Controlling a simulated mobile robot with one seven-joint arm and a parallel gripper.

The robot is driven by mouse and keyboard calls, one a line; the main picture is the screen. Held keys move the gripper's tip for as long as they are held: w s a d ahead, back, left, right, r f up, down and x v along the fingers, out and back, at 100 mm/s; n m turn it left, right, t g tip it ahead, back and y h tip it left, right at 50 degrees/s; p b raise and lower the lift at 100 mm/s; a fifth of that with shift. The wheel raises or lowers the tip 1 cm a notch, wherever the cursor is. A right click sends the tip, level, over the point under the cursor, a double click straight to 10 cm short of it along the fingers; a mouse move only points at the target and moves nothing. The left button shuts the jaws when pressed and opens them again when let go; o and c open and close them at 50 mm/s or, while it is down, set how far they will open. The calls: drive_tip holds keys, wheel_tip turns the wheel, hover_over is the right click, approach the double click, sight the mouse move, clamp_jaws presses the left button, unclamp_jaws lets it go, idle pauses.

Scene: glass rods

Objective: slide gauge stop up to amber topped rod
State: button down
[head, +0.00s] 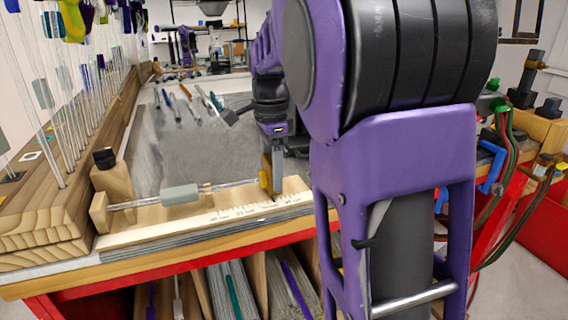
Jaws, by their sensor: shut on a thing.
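The wooden length gauge (150,233) lies along the front of the bench, with a printed scale and an upright end block at its left. A clear glass rod (232,186) with a grey-green sleeve (180,195) lies along it, its left end at the end block. My gripper (270,180) points down at the rod's right end, shut on a pale wooden piece that looks like the gauge stop (278,172). A yellow-orange patch shows there; I cannot tell whether it is the rod's amber top or a finger pad. Any gap between stop and rod is hidden.
A wooden rack (52,205) with several upright glass rods stands at the left. Several loose rods or tools lie at the back of the grey bench top (190,145). Wooden slots with coloured rods are below the front edge. My arm blocks the right side.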

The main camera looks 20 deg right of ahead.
sight(271, 158)
drive_tip(key=shift+a, duration=0.1)
unclamp_jaws()
drive_tip(key=shift+r, duration=0.15)
wheel_tip(271, 158, up, 17)
drive_tip(key=p, duration=0.4)
drive_tip(key=shift+r, duration=0.1)
